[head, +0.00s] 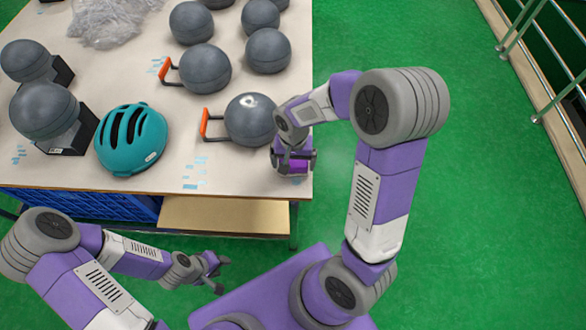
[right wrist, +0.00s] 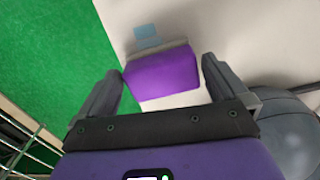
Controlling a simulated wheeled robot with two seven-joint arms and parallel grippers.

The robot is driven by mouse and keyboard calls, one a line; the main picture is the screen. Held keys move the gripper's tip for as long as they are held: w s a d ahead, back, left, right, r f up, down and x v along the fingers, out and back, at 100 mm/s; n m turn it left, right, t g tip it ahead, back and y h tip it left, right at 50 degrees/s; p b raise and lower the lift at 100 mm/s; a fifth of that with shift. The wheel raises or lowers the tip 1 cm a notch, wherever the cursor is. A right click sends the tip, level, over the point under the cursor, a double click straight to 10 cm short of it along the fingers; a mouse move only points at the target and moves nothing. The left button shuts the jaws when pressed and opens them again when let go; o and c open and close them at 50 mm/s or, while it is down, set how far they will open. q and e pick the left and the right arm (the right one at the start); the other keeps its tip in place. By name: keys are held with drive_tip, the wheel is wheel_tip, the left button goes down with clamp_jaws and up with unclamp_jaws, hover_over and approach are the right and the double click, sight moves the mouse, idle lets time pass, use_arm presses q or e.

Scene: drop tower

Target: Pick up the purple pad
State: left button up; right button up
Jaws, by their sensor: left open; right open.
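The purple pad (right wrist: 163,76) lies near the table's edge, a bright purple block with a grey strip along its far side. In the right wrist view it sits between and just beyond the two fingers of my right gripper (right wrist: 161,72). The fingers are open, with the pad between their tips; contact cannot be told. In the head view my right gripper (head: 293,158) points down over the table's right front corner, and the pad (head: 292,169) shows partly below it. My left gripper (head: 221,274) is open and empty, in front of the table and away from the pad.
The table (head: 170,180) holds several grey balls, one (head: 250,119) close beside my right gripper, some with orange handles. A teal helmet (head: 131,139) stands at the front left. Clear plastic wrap (head: 112,20) lies at the back. Green floor is free right of the table, up to a railing (head: 535,60).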

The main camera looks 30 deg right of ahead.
sight(293, 164)
wheel_tip(293, 164, down, 2)
drive_tip(key=shift+f, duration=0.1)
drive_tip(key=c, duration=0.7)
wheel_tip(293, 164, up, 10)
drive_tip(key=p, duration=0.3)
drive_tip(key=o, duration=0.4)
drive_tip(key=shift+c, duration=1.2)
